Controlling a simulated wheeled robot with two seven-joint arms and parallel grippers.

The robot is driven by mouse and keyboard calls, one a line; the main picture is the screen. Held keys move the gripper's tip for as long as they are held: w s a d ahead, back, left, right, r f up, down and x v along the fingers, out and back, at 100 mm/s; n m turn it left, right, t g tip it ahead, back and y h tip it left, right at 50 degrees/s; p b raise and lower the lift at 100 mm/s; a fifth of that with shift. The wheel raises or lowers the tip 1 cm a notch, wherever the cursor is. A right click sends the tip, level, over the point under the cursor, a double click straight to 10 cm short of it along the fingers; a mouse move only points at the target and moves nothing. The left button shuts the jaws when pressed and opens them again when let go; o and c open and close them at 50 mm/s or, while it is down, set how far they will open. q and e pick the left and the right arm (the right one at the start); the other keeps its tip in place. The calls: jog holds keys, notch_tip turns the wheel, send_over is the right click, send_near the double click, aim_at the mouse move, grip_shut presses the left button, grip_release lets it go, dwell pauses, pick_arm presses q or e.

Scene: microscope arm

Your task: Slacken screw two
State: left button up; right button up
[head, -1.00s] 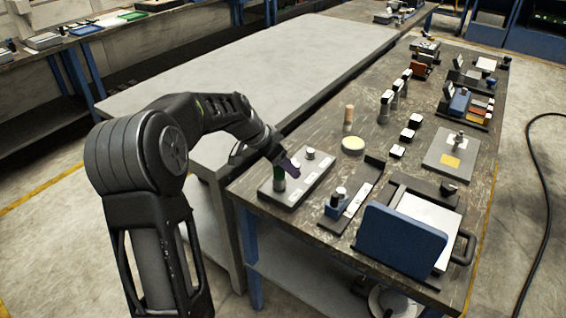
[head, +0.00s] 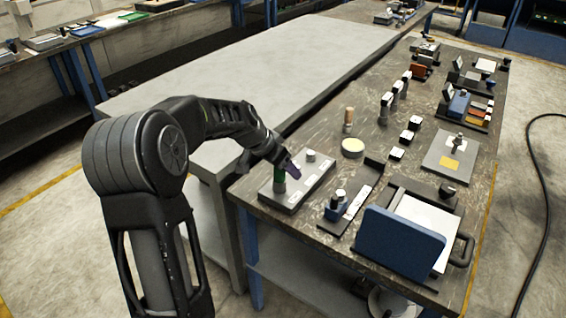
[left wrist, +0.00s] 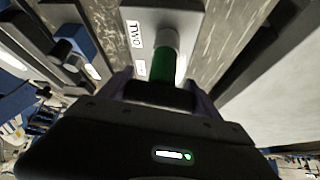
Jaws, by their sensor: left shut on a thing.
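A grey plate (head: 298,193) with white labels lies at the near left corner of the dark bench. A green-headed screw (head: 279,181) with a grey lower part stands upright on it. In the left wrist view the screw (left wrist: 165,62) is beside a label reading TWO (left wrist: 135,34). My left gripper (head: 290,168), with purple fingers, reaches down over the plate from the left. In the left wrist view its fingers (left wrist: 162,88) close around the green head. A second, grey post (head: 310,155) stands farther along the plate. My right gripper is out of view.
A dark strip with a blue block (head: 335,207) lies right of the plate. A blue panel (head: 400,242) stands at the near right. The pale table (head: 250,75) is clear.

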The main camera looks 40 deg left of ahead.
pick_arm(q)
jog(key=shift+a+n+y+p, duration=0.15)
jog(key=shift+n+y+p, duration=0.45)
jog(key=shift+n+p, duration=0.65)
jog(key=shift+m, duration=0.25)
jog(key=shift+p, duration=0.35)
jog(key=shift+a+r+n+y+p, duration=0.1)
jog(key=shift+n+y+p, duration=0.95)
jog(key=shift+p, duration=2.55)
jog(key=shift+n+p, duration=0.95)
jog(key=shift+p, duration=0.7)
jog(key=shift+n+g, duration=0.3)
jog(key=shift+g, duration=0.1)
